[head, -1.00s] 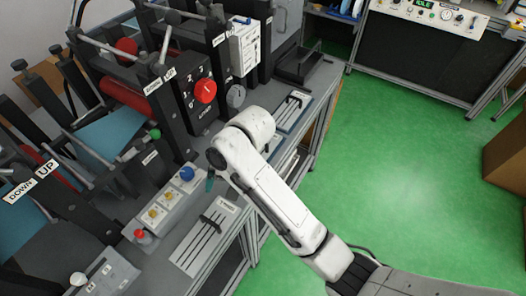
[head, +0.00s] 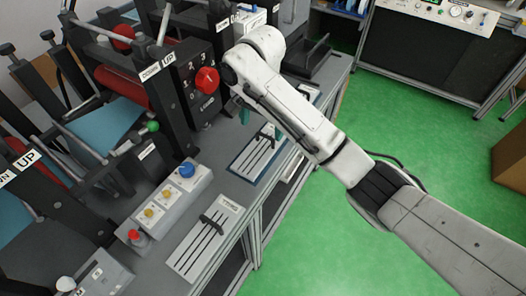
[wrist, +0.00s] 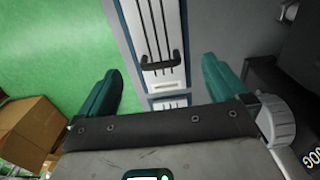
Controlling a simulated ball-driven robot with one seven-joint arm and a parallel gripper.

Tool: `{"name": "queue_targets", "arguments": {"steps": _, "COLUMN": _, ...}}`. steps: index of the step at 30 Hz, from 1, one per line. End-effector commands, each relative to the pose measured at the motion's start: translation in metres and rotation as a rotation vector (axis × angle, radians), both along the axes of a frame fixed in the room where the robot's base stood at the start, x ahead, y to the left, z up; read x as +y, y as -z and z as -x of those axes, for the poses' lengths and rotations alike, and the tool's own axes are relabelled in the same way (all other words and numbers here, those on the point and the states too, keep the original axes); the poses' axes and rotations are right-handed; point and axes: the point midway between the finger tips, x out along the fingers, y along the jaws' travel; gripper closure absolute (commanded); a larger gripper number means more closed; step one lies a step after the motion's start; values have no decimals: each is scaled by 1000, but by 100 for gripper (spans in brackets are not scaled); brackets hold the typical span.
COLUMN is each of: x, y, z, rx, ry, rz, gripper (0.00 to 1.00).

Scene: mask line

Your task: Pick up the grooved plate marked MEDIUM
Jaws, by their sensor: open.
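A pale grooved plate with a dark handle and blue border (head: 256,158) lies on the grey bench in the head view. In the wrist view a blue-edged grooved plate (wrist: 152,28) with a dark handle runs up between my fingers. A second grooved plate (head: 203,240) lies nearer on the bench, and part of another (head: 307,91) shows farther back. The plate labels are too small to read, so I cannot tell which is MEDIUM. My gripper (wrist: 160,66) is open and empty, its teal fingers on either side of the plate's line. In the head view my arm partly hides it (head: 241,108).
A control box with a blue knob (head: 187,170) and a red button (head: 136,236) sits left of the near plate. A black machine panel with a red dial (head: 206,81) stands behind the plates.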

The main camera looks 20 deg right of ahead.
Motion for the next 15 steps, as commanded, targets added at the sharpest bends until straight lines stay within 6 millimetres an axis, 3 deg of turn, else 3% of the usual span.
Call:
{"name": "queue_targets", "arguments": {"steps": 1, "x": 0, "y": 14, "z": 0, "rx": 2, "ry": 0, "rz": -1, "gripper": 0}}
{"name": "queue_targets", "arguments": {"steps": 8, "x": -2, "y": 30, "z": 0, "rx": 1, "ry": 0, "rz": 1, "gripper": 0}}
{"name": "queue_targets", "arguments": {"steps": 15, "x": -5, "y": 64, "z": 1, "rx": 2, "ry": 0, "rz": 0, "gripper": 0}}
